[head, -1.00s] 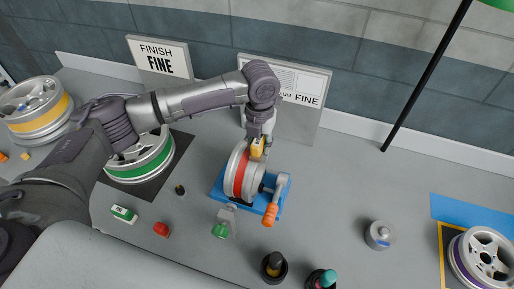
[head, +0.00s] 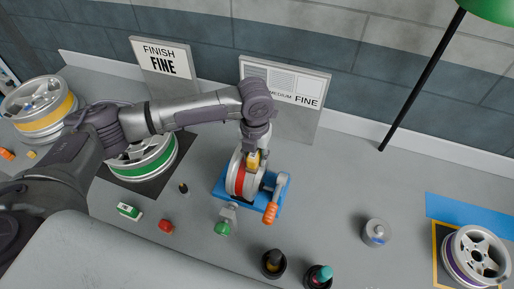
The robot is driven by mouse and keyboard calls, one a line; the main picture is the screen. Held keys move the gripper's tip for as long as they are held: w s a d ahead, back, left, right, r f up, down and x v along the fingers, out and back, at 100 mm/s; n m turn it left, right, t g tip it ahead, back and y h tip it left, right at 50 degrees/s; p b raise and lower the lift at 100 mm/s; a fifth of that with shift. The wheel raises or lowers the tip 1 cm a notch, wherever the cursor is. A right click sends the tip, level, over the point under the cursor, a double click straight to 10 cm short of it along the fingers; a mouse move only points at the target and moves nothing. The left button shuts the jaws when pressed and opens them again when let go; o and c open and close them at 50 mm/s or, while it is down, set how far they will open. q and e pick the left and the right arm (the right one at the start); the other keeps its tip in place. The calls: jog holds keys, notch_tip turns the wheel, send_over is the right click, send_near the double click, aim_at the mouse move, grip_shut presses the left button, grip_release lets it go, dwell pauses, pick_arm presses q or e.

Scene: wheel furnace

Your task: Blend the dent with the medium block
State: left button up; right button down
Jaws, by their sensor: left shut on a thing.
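A wheel with a red band (head: 238,180) stands upright on a blue stand (head: 220,190) in the middle of the bench. The stand has a crank with an orange handle (head: 270,214). My left gripper (head: 253,154) is over the top of this wheel, its fingers partly hidden by the arm. It is shut on a yellow block (head: 253,161), which is at the wheel's upper rim; I cannot tell if they touch. The dent is not visible. My right gripper is not in view.
A green-banded wheel (head: 143,166) and a yellow-banded wheel (head: 40,124) are on the left, a purple-banded wheel (head: 474,257) on the right. A green-white block (head: 129,211), red knob (head: 166,226) and dark cups (head: 273,263) lie in front. Sign boards (head: 164,66) stand behind.

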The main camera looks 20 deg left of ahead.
pick_arm(q)
jog(key=shift+w+b, duration=0.45)
jog(key=shift+w, duration=1.7)
jog(key=shift+s+r+p, duration=0.1)
jog(key=shift+s+p, duration=0.45)
jog(key=shift+p, duration=0.05)
jog(key=shift+s+p, duration=1)
jog(key=shift+s, duration=0.75)
jog(key=shift+w+b, duration=0.55)
jog(key=shift+w, duration=1.75)
jog(key=shift+s+p, duration=0.6)
jog(key=shift+p, duration=0.15)
jog(key=shift+s+p, duration=0.35)
jog(key=shift+s, duration=0.2)
